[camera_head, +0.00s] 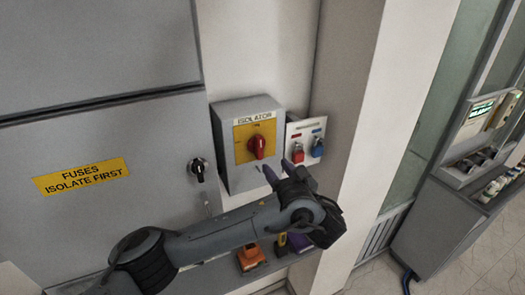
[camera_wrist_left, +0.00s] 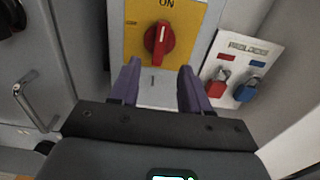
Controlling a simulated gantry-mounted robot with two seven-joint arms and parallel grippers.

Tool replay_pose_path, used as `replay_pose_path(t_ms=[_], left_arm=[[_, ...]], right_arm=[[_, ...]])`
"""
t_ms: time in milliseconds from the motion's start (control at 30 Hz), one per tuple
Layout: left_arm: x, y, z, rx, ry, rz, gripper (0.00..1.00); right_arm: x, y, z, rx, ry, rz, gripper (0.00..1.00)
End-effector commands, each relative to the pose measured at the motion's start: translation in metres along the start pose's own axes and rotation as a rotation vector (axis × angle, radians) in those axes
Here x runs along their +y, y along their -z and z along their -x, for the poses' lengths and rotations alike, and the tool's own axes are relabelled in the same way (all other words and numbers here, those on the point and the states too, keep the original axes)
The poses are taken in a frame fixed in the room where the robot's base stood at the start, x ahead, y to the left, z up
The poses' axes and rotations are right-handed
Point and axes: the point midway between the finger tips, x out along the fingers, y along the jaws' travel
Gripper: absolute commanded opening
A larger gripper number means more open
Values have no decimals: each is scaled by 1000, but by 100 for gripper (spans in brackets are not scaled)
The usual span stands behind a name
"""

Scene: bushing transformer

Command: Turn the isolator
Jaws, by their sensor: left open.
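The isolator (camera_head: 232,175) is a grey wall box with a yellow plate and a red rotary knob (camera_head: 257,146). In the left wrist view the red knob (camera_wrist_left: 159,42) stands roughly upright, just below the word ON on the yellow plate (camera_wrist_left: 190,22). My left gripper (camera_head: 278,172) is open and empty, below and in front of the box, apart from the knob. In the left wrist view its two purple fingers (camera_wrist_left: 157,82) are spread either side of the space below the knob. My right gripper is not in view.
A white panel with a red padlock (camera_head: 298,153) and a blue padlock (camera_head: 317,148) is right of the isolator. A black knob (camera_head: 198,168) is on the grey cabinet (camera_head: 110,140) to the left. An orange object (camera_head: 251,257) sits on the ledge below.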

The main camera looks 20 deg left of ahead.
Motion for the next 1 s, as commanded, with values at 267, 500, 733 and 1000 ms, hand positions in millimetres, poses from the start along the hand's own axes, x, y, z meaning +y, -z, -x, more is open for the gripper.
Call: replay_pose_path(t_ms=[267, 500, 733, 1000], left_arm=[[0, -9, -31, -8, -4, 6, 47], [0, -9, -70, -9, -3, 6, 47], [0, -7, -95, -6, -2, 5, 47], [0, -6, -106, -5, -1, 7, 47]], right_arm=[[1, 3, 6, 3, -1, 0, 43], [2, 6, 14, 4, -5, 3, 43], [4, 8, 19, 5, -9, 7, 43], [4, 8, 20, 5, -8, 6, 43]])
